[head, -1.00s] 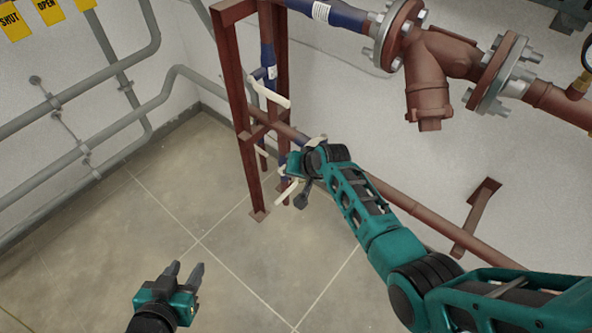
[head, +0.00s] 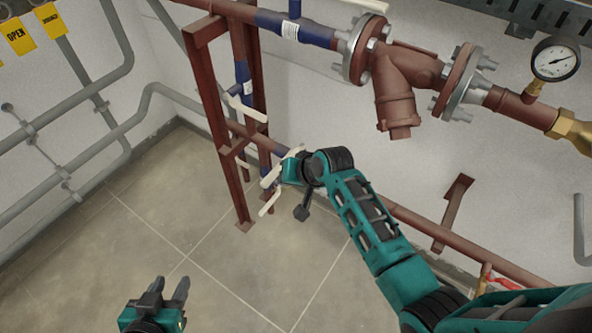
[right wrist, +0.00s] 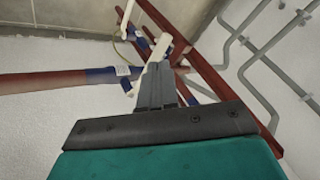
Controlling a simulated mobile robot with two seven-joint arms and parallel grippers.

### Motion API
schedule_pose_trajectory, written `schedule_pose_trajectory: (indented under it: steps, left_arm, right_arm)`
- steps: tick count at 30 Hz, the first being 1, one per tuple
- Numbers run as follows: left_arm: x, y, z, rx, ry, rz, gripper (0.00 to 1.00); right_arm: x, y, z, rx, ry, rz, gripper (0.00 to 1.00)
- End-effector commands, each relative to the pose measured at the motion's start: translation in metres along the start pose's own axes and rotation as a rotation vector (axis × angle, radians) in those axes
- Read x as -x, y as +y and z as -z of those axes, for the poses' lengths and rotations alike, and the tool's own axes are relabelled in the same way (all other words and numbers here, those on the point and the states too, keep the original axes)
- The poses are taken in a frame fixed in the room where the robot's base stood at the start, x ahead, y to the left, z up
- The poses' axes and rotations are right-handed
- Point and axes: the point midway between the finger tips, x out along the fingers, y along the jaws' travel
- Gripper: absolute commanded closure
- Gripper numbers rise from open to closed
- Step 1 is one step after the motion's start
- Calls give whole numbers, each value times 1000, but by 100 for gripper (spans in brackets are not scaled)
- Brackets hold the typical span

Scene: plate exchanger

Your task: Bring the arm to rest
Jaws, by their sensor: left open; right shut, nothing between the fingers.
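My right arm reaches across the head view to the red steel frame. Its gripper (head: 278,182) is at the frame, beside white lever handles (head: 247,108); its fingers are mostly hidden there. In the right wrist view the two grey fingers (right wrist: 157,84) are shut together with nothing between them. A white handle lies just beyond the tips; whether they touch it I cannot tell. My left gripper (head: 169,287) is at the bottom left of the head view, open and empty, above the tiled floor.
The red frame (head: 209,110) carries a blue and red pipe (head: 325,33) leading to a rust-red strainer (head: 397,95) and a pressure gauge (head: 555,59). A lower red pipe (head: 410,217) runs behind my right arm. Grey pipes (head: 80,158) line the left wall. The floor (head: 205,240) between is clear.

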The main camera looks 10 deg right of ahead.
Motion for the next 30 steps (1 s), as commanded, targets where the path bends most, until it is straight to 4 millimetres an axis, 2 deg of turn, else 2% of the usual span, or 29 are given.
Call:
schedule_pose_trajectory:
  steps: [3, 9, 16, 19, 23, 25, 30]
  left_arm:
    - [1, 0, -1, 0, -2, 0, 57]
    - [1, 0, -2, 1, -4, 0, 57]
    - [1, 0, -2, 1, -4, 0, 57]
    - [1, 0, -2, 1, -4, 0, 57]
    - [0, 0, -2, 1, -5, 0, 57]
    - [0, 0, -2, 1, -5, 0, 57]
    - [0, 0, -2, 1, -4, 0, 57]
  right_arm:
    - [17, 2, 0, 0, 2, -2, 100]
    - [35, 2, 0, 0, 2, -1, 100]
    - [41, 2, 0, 0, 3, -2, 100]
    - [41, 9, -8, 13, 16, -12, 100]
    - [42, 34, -33, 75, 79, -43, 100]
    - [47, 52, -54, 137, 130, -67, 100]
    - [73, 82, -100, 320, 259, -111, 100]
